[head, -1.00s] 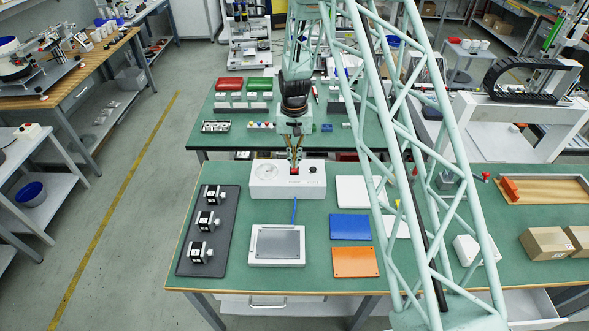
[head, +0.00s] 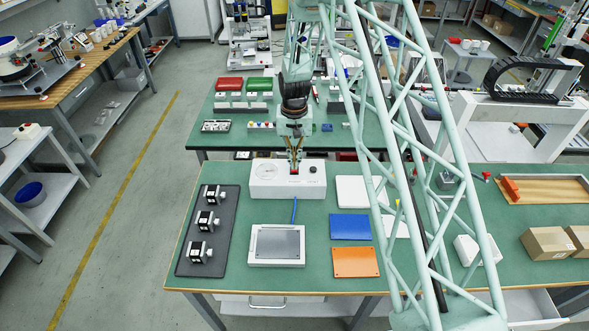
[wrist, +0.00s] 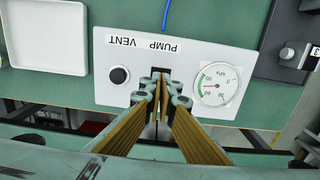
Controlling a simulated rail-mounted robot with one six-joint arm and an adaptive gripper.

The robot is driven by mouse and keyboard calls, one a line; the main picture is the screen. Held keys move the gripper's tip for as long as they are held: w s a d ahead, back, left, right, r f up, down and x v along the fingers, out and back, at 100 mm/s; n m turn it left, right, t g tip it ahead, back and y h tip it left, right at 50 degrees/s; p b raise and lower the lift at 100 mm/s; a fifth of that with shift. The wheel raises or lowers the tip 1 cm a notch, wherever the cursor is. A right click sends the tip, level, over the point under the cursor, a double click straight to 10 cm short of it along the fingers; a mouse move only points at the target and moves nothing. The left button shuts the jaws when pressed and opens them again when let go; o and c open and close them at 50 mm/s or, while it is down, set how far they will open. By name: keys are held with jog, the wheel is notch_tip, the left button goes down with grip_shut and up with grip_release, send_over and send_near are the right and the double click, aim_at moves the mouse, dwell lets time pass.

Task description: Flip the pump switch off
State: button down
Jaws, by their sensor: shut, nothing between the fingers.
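The white pump box (head: 262,190) stands at the back edge of the near green table, with a round gauge and a black vent knob on its top. It also shows in the wrist view (wrist: 110,85), upside down, with the labels PUMP and VENT. My gripper (head: 295,168) is shut and empty, with its fingertips over the middle of the box. In the wrist view the shut fingertips (wrist: 160,82) are right by the PUMP label, between the knob (wrist: 119,75) and the gauge (wrist: 214,84). The pump switch is mostly hidden by the fingertips, so its position cannot be told.
A white-framed plate (head: 277,262) with a blue hose lies in front of the box. A black mat (head: 218,245) with several small fixtures lies at left. White, blue (head: 351,227) and orange (head: 356,263) plates lie at right. A lattice beam crosses the view.

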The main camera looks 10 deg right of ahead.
jog(key=shift+f+b, duration=0.55)
jog(key=shift+f, duration=0.35)
dwell(1.1)
jog(key=shift+r, duration=0.15)
jog(key=shift+r+p, duration=1.1)
jog(key=shift+r, duration=2.25)
jog(key=shift+r, duration=0.1)
jog(key=s+r+t+b, duration=0.1)
jog(key=s+r, duration=0.6)
jog(key=r, duration=0.3)
jog(key=s+r+n+b, duration=0.1)
jog(key=s+r+b, duration=0.1)
jog(key=s+r, duration=0.7)
jog(key=s+r+t+b, duration=0.1)
jog(key=s+r, duration=0.4)
jog(key=r, duration=0.7)
jog(key=s+r+n+t+b, duration=0.1)
jog(key=s+r+b, duration=0.1)
jog(key=s, duration=1.4)
jog(key=s+r+n+t+b, duration=0.1)
jog(key=s+r+b, duration=0.1)
jog(key=s, duration=1.4)
jog(key=shift+v, duration=0.8)
